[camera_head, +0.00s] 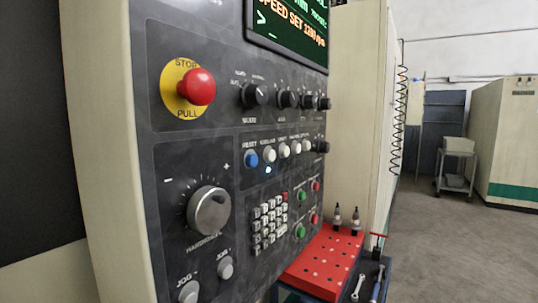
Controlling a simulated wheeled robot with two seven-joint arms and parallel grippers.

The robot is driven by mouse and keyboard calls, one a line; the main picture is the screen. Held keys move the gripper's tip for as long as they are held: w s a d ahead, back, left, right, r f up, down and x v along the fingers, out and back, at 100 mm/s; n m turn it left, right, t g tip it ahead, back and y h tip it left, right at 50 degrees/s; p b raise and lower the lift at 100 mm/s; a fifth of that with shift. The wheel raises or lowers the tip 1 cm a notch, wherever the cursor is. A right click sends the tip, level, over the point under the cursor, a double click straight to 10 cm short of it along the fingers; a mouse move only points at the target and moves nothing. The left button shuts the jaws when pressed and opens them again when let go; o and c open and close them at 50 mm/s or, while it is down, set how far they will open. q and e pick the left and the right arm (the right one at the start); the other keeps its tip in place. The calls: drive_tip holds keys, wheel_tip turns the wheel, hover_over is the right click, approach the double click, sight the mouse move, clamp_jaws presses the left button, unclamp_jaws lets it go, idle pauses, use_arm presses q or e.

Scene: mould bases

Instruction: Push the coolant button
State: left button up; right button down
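The machine's dark control panel (220,130) fills the left and middle of the head view. A row of small buttons runs across its middle. The blue button at the left is labelled RESET (251,159). The white button beside it (270,155) has a label that appears to read COOLANT, though it is small and blurred. A small light (268,170) glows below it. More white buttons (284,150) follow to the right. Neither of my grippers is in view, and nothing covers the button row.
A red emergency stop (199,87) on a yellow disc, a large handwheel dial (209,212) and a keypad (269,223) surround the row. A red perforated tray top (325,262) with tool holders stands right of the panel. A grey cart (456,168) stands farther back on open floor.

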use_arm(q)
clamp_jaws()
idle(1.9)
